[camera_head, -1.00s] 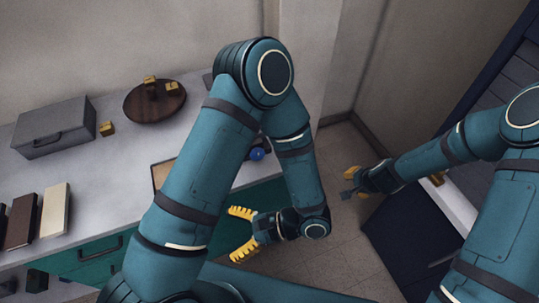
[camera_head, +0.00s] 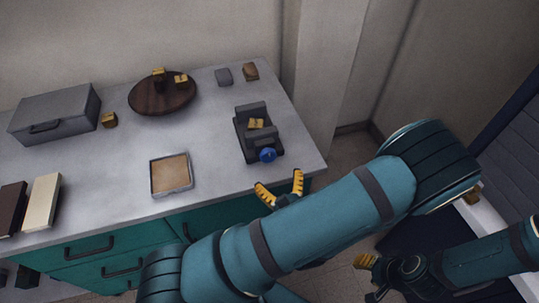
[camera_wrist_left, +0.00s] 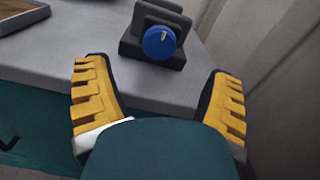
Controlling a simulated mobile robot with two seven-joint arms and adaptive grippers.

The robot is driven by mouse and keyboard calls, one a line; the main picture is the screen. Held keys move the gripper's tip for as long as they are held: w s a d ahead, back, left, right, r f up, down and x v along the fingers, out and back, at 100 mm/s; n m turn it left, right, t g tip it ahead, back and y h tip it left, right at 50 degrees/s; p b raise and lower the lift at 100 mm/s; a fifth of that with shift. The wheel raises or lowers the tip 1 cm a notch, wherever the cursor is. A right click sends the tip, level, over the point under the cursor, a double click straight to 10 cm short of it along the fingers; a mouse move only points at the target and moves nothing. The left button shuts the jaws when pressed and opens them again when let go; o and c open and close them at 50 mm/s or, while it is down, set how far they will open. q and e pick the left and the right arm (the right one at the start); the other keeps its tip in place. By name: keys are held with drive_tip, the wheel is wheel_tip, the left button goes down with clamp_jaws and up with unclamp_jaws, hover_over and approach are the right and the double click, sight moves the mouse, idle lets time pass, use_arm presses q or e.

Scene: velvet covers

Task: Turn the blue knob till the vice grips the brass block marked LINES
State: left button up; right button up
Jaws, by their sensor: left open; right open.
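The dark grey vice (camera_head: 245,140) stands at the right end of the worktop, with a brass block (camera_head: 257,124) between its jaws. I cannot read the block's marking or tell whether both jaws touch it. The blue knob (camera_head: 267,155) is on the vice's front; in the left wrist view the knob (camera_wrist_left: 159,42) shows a pale pointer mark near its top. My left gripper (camera_head: 279,187) is open and empty, in front of the knob and apart from it. Its yellow fingers (camera_wrist_left: 158,105) spread either side below the knob. My right gripper (camera_head: 370,276) is open, low at the right.
A round wooden board (camera_head: 160,103) carries brass blocks; another brass block (camera_head: 109,120) sits beside the grey case (camera_head: 55,117). A shallow tray (camera_head: 171,188) lies left of the vice.

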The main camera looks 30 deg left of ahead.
sight(269, 158)
use_arm(q)
drive_tip(key=x, duration=0.9)
drive_tip(key=shift+b, duration=0.4)
drive_tip(key=c, duration=1.2)
